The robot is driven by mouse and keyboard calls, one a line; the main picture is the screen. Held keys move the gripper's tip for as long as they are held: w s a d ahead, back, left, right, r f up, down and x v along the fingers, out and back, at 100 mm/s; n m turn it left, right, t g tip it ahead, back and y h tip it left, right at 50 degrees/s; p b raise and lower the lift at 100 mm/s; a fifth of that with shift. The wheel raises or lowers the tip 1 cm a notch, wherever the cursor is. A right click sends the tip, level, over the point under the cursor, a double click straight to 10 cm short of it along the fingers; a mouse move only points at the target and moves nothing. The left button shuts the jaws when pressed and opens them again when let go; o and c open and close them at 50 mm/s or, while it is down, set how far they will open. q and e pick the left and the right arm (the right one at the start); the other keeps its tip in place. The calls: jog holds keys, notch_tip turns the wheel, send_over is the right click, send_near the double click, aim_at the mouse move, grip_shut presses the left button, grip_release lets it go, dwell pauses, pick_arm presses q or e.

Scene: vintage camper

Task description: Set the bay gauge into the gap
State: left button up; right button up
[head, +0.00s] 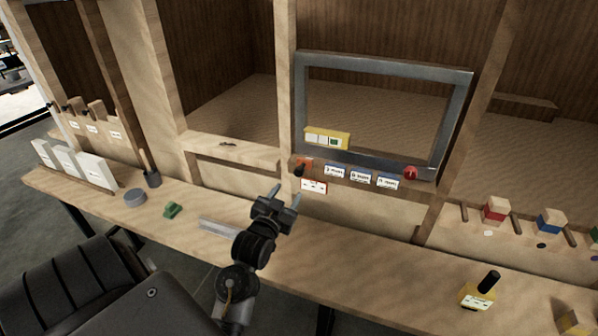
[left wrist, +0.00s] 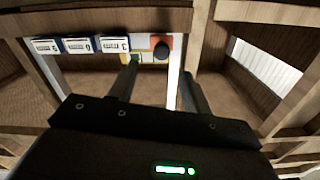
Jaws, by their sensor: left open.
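A yellow block with an upright black handle (head: 477,297) stands on the bench at the right; it may be the bay gauge, but I cannot read its label. A large grey metal frame (head: 388,64) stands against the studs, with a yellow panel (head: 327,138) at its lower left. I cannot tell which opening is the gap. My left gripper (head: 284,194) is open and empty above the bench, below the orange block with a black knob (head: 303,166). The block also shows beyond the fingers in the left wrist view (left wrist: 162,48). My right gripper is out of view.
Labelled blue-and-white tags (head: 360,176) and a red knob (head: 410,173) sit along the frame's lower rail. A grey strip (head: 222,227), green piece (head: 172,209), grey disc (head: 134,197) and dark cup (head: 152,179) lie left. Red (head: 495,210) and blue (head: 550,222) blocks sit right. The bench's right-centre is clear.

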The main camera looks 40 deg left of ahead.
aim_at(298, 174)
pick_arm(q)
jog(key=p+x, duration=0.1)
jog(key=x, duration=0.2)
jog(key=p+x, duration=0.1)
jog(key=x, duration=0.2)
jog(key=p+x, duration=0.1)
jog(key=x, duration=0.2)
jog(key=shift+w+a+r, duration=0.1)
jog(key=shift+a+r, duration=0.1)
jog(key=shift+r, duration=0.15)
jog(key=shift+x, duration=0.8)
jog(key=shift+f, duration=0.1)
grip_shut()
